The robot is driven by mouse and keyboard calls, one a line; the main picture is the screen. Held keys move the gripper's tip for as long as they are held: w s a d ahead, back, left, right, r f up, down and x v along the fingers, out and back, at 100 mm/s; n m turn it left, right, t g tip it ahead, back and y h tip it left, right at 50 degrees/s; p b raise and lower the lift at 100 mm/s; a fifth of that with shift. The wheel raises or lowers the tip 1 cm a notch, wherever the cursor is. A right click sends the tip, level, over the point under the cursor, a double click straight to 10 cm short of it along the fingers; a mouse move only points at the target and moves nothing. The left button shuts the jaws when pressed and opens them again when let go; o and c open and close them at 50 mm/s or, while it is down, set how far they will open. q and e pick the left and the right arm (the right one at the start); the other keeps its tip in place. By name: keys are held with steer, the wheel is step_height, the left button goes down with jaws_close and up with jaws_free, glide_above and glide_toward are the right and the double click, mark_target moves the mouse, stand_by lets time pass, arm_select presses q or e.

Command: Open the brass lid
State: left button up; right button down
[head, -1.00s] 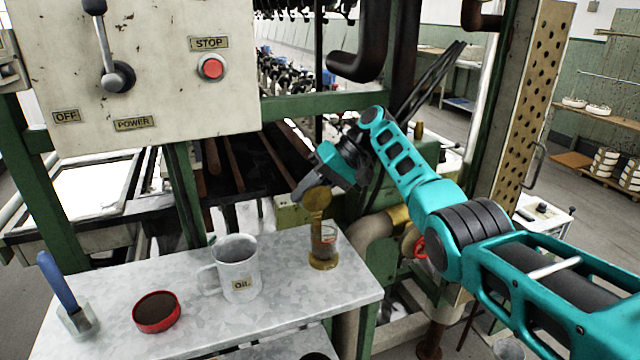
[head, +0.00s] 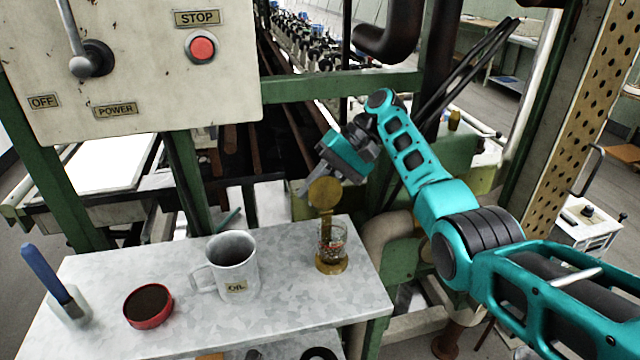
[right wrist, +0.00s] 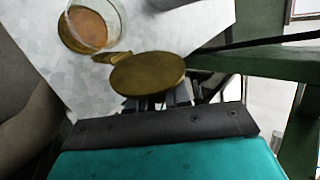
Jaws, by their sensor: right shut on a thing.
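The brass lid (head: 325,191) is a round disc standing raised above a small glass jar (head: 333,240) with a brass base, joined to it by a narrow brass piece. The jar stands at the right end of the marble-patterned table. In the right wrist view the lid (right wrist: 148,74) is seen face on, with the open mouth of the jar (right wrist: 92,25) beyond it at upper left. My right gripper (head: 308,188) is at the lid, its fingers shut on it; the lid partly hides the fingertips in the right wrist view. My left gripper is not in view.
On the table (head: 290,300) stand a white mug marked OIL (head: 234,268), a red round tin (head: 148,306) and a blue-handled brush in a holder (head: 55,285). The panel (head: 130,70) with lever and red stop button rises behind. Green machine frame bars (head: 345,85) surround my right arm.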

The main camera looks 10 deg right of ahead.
steer(key=shift+f, duration=0.1)
stand_by(0.3)
steer(key=c, duration=1.1)
jaws_free()
steer(key=shift+w+d, duration=0.1)
